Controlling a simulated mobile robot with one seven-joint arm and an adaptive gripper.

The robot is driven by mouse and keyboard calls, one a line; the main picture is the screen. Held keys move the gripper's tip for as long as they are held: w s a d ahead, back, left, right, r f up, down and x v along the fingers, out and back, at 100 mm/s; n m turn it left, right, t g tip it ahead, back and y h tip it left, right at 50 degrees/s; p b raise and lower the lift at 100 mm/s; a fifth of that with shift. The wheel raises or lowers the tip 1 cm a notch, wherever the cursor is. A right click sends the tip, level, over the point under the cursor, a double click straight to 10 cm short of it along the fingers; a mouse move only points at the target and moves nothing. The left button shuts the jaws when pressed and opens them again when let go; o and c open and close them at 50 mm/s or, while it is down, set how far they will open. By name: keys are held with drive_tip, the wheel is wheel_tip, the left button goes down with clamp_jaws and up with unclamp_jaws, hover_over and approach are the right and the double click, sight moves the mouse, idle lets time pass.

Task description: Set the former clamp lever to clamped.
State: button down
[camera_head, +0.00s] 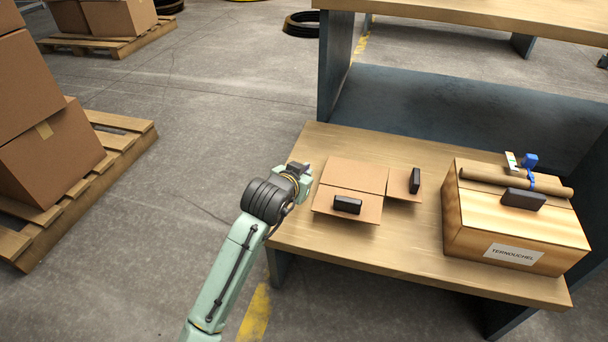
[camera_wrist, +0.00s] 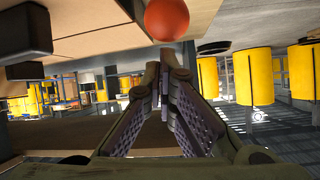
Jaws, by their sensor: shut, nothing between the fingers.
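A wooden box (camera_head: 510,222) with a white label stands on the right of the bench. A brown roll (camera_head: 490,180) lies across its top, with a blue clamp-like piece (camera_head: 531,162) at it. Which part is the former clamp lever, and how it is set, I cannot tell. My gripper (camera_head: 303,168) is at the bench's left edge, well left of the box. In the wrist view my gripper (camera_wrist: 165,76) is shut and empty. A red ball (camera_wrist: 167,18) shows just beyond its fingertips; I cannot tell whether they touch or what it belongs to.
Cardboard panels (camera_head: 355,173) with black blocks (camera_head: 347,205) (camera_head: 415,181) lie on the wooden bench (camera_head: 420,262), right of my gripper. A shelf (camera_head: 480,18) spans above the back. Pallets with cartons (camera_head: 50,160) stand at left. Floor between is clear.

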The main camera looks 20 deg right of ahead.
drive_tip(key=s+a+r+p, duration=0.1)
drive_tip(key=s+a+r, duration=0.2)
drive_tip(key=s+r, duration=0.2)
wheel_tip(320, 180, up, 2)
drive_tip(key=shift+s+a+r, duration=0.1)
drive_tip(key=shift+s+a, duration=0.05)
drive_tip(key=shift+a, duration=0.2)
